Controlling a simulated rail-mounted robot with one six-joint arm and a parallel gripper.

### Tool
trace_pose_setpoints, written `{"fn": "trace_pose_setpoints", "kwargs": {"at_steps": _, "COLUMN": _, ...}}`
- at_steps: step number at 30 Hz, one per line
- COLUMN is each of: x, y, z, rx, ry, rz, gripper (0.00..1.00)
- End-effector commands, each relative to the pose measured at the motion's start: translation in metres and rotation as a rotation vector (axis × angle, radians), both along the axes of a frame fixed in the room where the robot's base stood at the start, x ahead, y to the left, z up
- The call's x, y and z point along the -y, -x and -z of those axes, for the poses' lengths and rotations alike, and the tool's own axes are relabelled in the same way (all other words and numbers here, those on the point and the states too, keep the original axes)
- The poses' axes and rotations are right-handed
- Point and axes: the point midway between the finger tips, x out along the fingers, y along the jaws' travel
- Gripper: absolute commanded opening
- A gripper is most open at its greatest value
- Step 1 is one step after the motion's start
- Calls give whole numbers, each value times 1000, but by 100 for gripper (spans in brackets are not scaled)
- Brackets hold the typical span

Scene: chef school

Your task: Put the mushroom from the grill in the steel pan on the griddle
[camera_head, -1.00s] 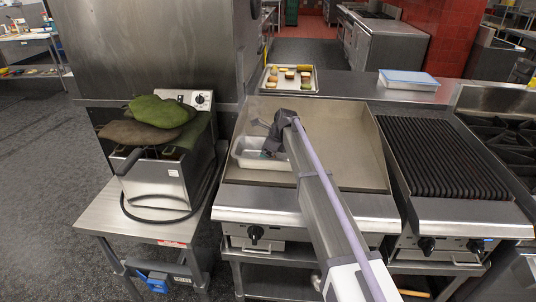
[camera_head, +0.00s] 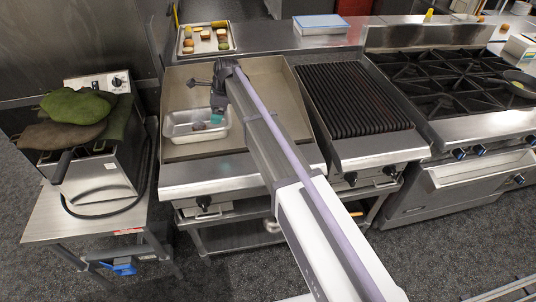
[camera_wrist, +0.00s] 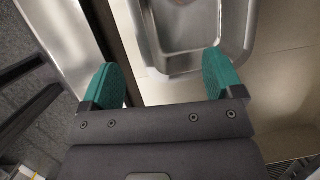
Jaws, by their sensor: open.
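The steel pan (camera_head: 175,129) sits on the left part of the flat griddle (camera_head: 257,88). A small dark brownish object (camera_head: 199,126) lies inside the pan; it may be the mushroom, but it is too small to be sure. My gripper (camera_head: 217,117) is at the pan's right side, with teal fingers pointing down. In the wrist view my gripper (camera_wrist: 165,82) is open, with nothing between the fingers. The pan (camera_wrist: 180,65) is partly cut off at the top there. The ridged black grill (camera_head: 352,100) stands right of the griddle, and no mushroom shows on it.
A tray of food pieces (camera_head: 206,49) is behind the griddle. A lidded container (camera_head: 305,25) stands behind the grill. A fryer with green cloths (camera_head: 78,105) stands left, and a stove (camera_head: 440,80) right. The griddle's right side is clear beyond my arm.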

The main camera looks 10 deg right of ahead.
Motion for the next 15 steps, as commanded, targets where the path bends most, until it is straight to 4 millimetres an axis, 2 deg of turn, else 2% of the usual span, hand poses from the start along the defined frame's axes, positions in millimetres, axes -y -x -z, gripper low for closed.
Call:
{"fn": "trace_pose_setpoints", "kwargs": {"at_steps": 1, "x": 26, "y": 50, "z": 2, "rx": 37, "ry": 44, "rz": -128, "gripper": 86}}
{"fn": "trace_pose_setpoints", "kwargs": {"at_steps": 2, "x": 41, "y": 77, "z": 3, "rx": 65, "ry": 79, "rz": -241, "gripper": 86}}
{"fn": "trace_pose_setpoints", "kwargs": {"at_steps": 3, "x": 63, "y": 116, "z": 4, "rx": 100, "ry": 129, "rz": -407, "gripper": 86}}
{"fn": "trace_pose_setpoints", "kwargs": {"at_steps": 5, "x": 94, "y": 176, "z": 6, "rx": 140, "ry": 201, "rz": -671, "gripper": 86}}
{"fn": "trace_pose_setpoints", "kwargs": {"at_steps": 6, "x": 112, "y": 214, "z": 7, "rx": 160, "ry": 240, "rz": -845, "gripper": 86}}
{"fn": "trace_pose_setpoints", "kwargs": {"at_steps": 9, "x": 146, "y": 292, "z": 9, "rx": 179, "ry": 305, "rz": -1225, "gripper": 86}}
{"fn": "trace_pose_setpoints", "kwargs": {"at_steps": 12, "x": 165, "y": 338, "z": 9, "rx": 180, "ry": 329, "rz": -1475, "gripper": 86}}
{"fn": "trace_pose_setpoints", "kwargs": {"at_steps": 15, "x": 172, "y": 352, "z": 9, "rx": 177, "ry": 333, "rz": -1582, "gripper": 86}}
